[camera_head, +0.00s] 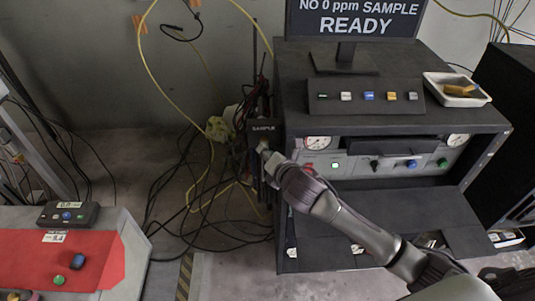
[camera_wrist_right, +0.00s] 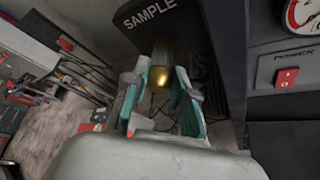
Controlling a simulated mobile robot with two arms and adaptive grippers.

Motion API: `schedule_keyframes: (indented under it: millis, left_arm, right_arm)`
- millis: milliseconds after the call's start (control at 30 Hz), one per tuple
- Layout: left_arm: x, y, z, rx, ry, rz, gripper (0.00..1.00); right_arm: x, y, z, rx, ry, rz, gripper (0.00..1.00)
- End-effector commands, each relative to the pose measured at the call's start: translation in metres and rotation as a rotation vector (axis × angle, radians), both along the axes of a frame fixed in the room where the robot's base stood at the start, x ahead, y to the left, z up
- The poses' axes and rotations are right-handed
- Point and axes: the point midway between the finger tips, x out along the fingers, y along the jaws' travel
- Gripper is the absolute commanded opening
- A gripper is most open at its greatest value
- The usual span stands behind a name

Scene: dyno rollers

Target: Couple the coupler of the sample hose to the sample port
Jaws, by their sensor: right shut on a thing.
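The black SAMPLE plate (camera_head: 262,128) is on the left side of the dark cabinet, and it fills the top of the right wrist view (camera_wrist_right: 145,18). My right gripper (camera_head: 268,157) is close in front of it. In the right wrist view its teal-padded fingers (camera_wrist_right: 158,88) are shut on a brass-coloured fitting (camera_wrist_right: 161,72), which I take for the coupler, just below the SAMPLE lettering. The sample port is not clearly separable from this fitting, so I cannot tell whether they are joined. The sample hose cannot be traced for sure. My left gripper is not in view.
The analyser cabinet (camera_head: 390,109) carries a monitor (camera_head: 345,25), a button box (camera_head: 365,97) and a white tray (camera_head: 457,90). A yellow hose (camera_head: 170,77) and tangled black cables hang left of the plate. A red-topped machine (camera_head: 75,262) stands lower left. Floor between is partly clear.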

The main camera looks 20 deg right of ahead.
Motion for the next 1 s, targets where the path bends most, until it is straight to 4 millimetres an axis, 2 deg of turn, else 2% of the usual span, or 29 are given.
schedule_keyframes:
  millis: [33,67,200,500,633,767,1000]
  left_arm:
    - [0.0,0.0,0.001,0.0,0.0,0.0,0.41]
    - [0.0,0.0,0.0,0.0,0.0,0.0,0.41]
    - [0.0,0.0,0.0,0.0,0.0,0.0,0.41]
    - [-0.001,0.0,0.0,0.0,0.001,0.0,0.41]
    - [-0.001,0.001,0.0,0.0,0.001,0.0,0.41]
    - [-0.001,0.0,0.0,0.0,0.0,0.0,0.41]
    - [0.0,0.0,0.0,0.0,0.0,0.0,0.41]
  right_arm:
    - [0.001,0.0,0.001,0.0,0.0,0.0,0.0]
    - [0.001,0.0,0.0,0.0,-0.001,0.001,0.31]
    - [0.001,0.0,0.0,0.0,0.0,0.0,0.54]
    - [0.0,0.0,0.0,0.0,0.001,-0.001,0.55]
    - [-0.008,-0.001,0.003,-0.001,0.0,0.0,0.55]
    - [-0.029,-0.003,0.01,-0.002,0.001,0.002,0.55]
    - [-0.078,-0.008,0.028,-0.002,0.0,0.001,0.55]
